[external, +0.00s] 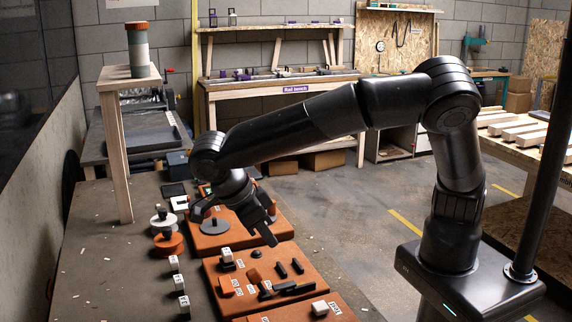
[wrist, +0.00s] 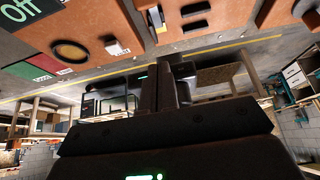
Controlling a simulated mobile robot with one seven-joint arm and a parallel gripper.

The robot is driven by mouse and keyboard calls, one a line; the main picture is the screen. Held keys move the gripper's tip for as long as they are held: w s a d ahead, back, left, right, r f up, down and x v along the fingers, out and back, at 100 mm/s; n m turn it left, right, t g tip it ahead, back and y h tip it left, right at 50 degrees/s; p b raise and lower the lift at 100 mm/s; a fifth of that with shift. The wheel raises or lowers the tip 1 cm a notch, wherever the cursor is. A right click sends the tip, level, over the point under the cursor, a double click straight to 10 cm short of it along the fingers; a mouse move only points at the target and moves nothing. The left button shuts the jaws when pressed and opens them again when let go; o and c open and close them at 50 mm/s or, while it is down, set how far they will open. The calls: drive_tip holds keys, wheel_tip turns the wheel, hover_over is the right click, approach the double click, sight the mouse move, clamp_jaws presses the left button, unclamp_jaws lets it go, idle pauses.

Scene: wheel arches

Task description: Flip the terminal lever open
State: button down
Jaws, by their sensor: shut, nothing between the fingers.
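Several orange panels lie along the bench, and I cannot tell for sure which fitting is the terminal lever. The middle orange panel (external: 262,262) carries small black bars and a low black handle-like piece (external: 290,288), a possible lever. My gripper (external: 270,238) points down and to the right over the gap between the far and middle panels, and is shut and empty. In the wrist view my shut fingers (wrist: 178,72) show at the centre, with an orange panel (wrist: 150,18) beyond them at the top. No contact with a panel shows.
A grey disc (external: 214,227) sits on the far panel. Small white labelled blocks (external: 179,282) and an orange knob (external: 168,243) stand to the left. A wooden stand (external: 118,150) with a canister (external: 138,50) rises behind. Open floor lies right of the bench.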

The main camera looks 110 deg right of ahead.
drive_tip(key=v, duration=0.3)
drive_tip(key=w+v, duration=0.1)
drive_tip(key=v, duration=0.1)
drive_tip(key=shift+w, duration=0.25)
drive_tip(key=s+d+r+n+t+y, duration=0.1)
drive_tip(key=s+r+n+t, duration=0.15)
drive_tip(key=s+n, duration=0.55)
drive_tip(key=s+d+r+n+t+y, duration=0.15)
drive_tip(key=s+r+n, duration=0.25)
drive_tip(key=s+n, duration=0.45)
drive_tip(key=s+a+n+t+h, duration=0.1)
drive_tip(key=s+a+n+t, duration=0.1)
drive_tip(key=s+n, duration=0.4)
drive_tip(key=s+a+n+t+h, duration=0.1)
drive_tip(key=s+n+t, duration=0.4)
drive_tip(key=n, duration=0.8)
drive_tip(key=shift+s+a+r, duration=0.3)
drive_tip(key=shift+s+a, duration=0.45)
drive_tip(key=shift+s, duration=0.2)
